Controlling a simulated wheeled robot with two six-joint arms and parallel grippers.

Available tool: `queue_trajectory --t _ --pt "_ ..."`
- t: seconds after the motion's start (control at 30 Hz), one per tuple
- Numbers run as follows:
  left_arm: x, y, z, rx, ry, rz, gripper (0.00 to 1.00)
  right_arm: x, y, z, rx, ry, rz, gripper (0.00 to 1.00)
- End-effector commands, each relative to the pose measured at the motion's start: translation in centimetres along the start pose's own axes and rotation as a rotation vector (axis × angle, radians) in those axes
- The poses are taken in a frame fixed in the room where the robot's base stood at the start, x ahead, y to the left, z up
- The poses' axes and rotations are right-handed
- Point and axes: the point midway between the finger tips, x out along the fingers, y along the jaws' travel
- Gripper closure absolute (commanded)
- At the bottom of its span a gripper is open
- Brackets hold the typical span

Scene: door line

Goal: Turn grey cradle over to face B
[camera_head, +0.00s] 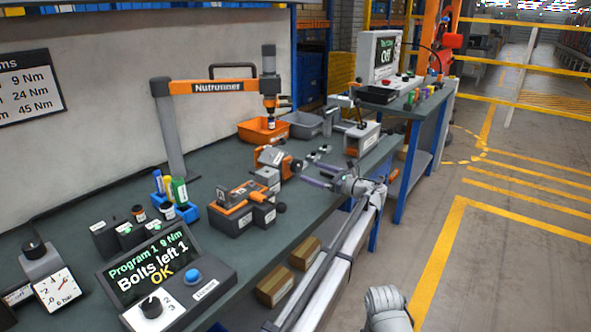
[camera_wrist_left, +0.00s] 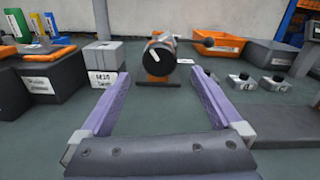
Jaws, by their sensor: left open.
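What looks like the grey cradle (camera_head: 273,157) sits in an orange stand on the green bench, with a label on its top. In the left wrist view the cradle (camera_wrist_left: 158,57) shows a round black end towards me, above a dark foot, with a knobbed lever (camera_wrist_left: 208,43) reaching right. Which face is up I cannot tell. My left gripper (camera_head: 308,169) is open and empty, just to the right of the cradle in the head view. Its purple fingers (camera_wrist_left: 159,74) point at the cradle, apart from it. My right gripper is not in view.
An orange-and-grey fixture (camera_head: 236,208) and a control box (camera_head: 160,270) reading "Bolts left 1 OK" stand to the left. The Nutrunner arm (camera_head: 212,87) hangs over an orange bin (camera_head: 263,131). Small dark-topped parts (camera_wrist_left: 243,80) lie right of my fingers.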

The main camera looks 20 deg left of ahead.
Motion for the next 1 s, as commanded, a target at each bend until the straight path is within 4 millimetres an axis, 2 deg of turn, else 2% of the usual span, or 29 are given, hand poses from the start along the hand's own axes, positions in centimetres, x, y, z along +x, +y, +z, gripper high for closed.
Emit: queue_trajectory --t 0.17,0.6,0.9,1.0 --pt "1.2 0.0 0.0 0.0 0.0 0.002 0.01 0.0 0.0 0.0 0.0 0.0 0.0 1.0" --pt "7.3 0.0 0.0 0.0 0.0 0.002 0.01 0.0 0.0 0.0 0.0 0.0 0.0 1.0" --pt "7.8 0.0 0.0 -0.001 0.0 0.0 0.01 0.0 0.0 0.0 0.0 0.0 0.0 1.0" --pt "7.7 0.0 0.0 -0.001 0.0 0.0 0.11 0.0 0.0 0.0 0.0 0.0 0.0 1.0"
